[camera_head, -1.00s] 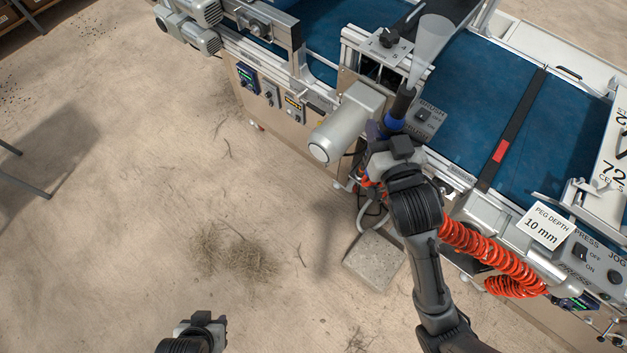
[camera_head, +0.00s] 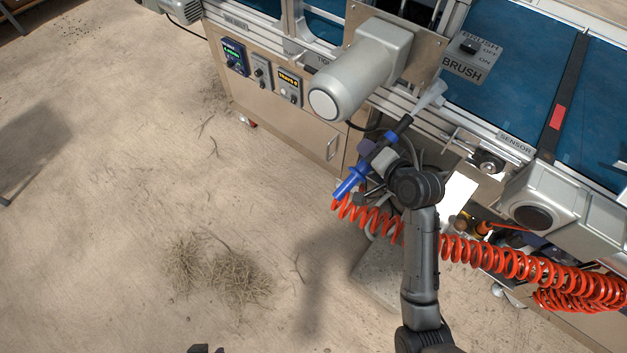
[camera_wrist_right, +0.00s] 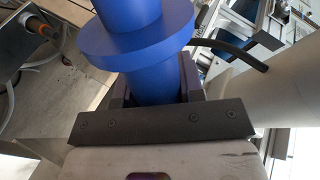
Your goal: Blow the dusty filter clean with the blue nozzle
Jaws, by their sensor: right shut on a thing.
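The blue nozzle (camera_head: 350,181) is in my right gripper (camera_head: 376,157), beside the machine's front below the brush motor. Its blue end points down-left; its dark barrel (camera_head: 403,126) points up-right. A pale translucent cone (camera_head: 431,96) spreads from its tip toward the machine frame near the BRUSH panel. In the right wrist view, the gripper's dark jaws are shut around the nozzle's blue body (camera_wrist_right: 137,40), below a wide flange. I cannot make out the dusty filter. Only a dark sliver of my left arm (camera_head: 204,349) shows at the bottom edge; its jaws are hidden.
A grey motor (camera_head: 362,75) juts from the machine just above the nozzle. A red coiled hose (camera_head: 490,258) runs right from my right gripper. A concrete block (camera_head: 378,277) lies on the floor under my arm. Straw (camera_head: 215,275) lies on open floor to the left.

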